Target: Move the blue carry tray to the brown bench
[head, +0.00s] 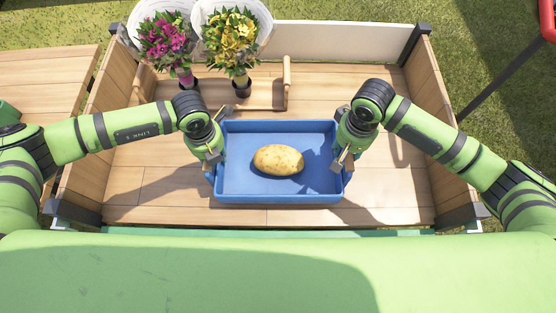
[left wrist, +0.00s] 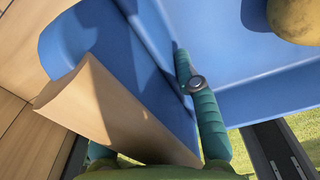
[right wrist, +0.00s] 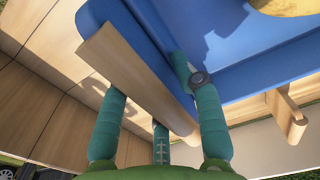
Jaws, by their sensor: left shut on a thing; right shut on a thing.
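The blue carry tray (head: 278,196) is in the middle of the head view, over a wooden planked bed. A potato (head: 278,160) lies inside it. My left gripper (head: 213,160) is shut on the tray's left side, by its wooden handle (left wrist: 110,105). My right gripper (head: 345,160) is shut on the right side, by the other wooden handle (right wrist: 135,80). Green fingers straddle the tray wall in both wrist views. I cannot tell if the tray rests on the planks or hangs just above them. A brown wooden surface (head: 42,75), possibly the bench, is at the far left.
The planked bed has raised wooden sides, the right one (head: 430,85) beside my right arm. Behind the tray, a wooden carrier (head: 287,85) stands near pink flowers (head: 165,40) and yellow flowers (head: 232,42). Bare planks lie left and right of the blue tray.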

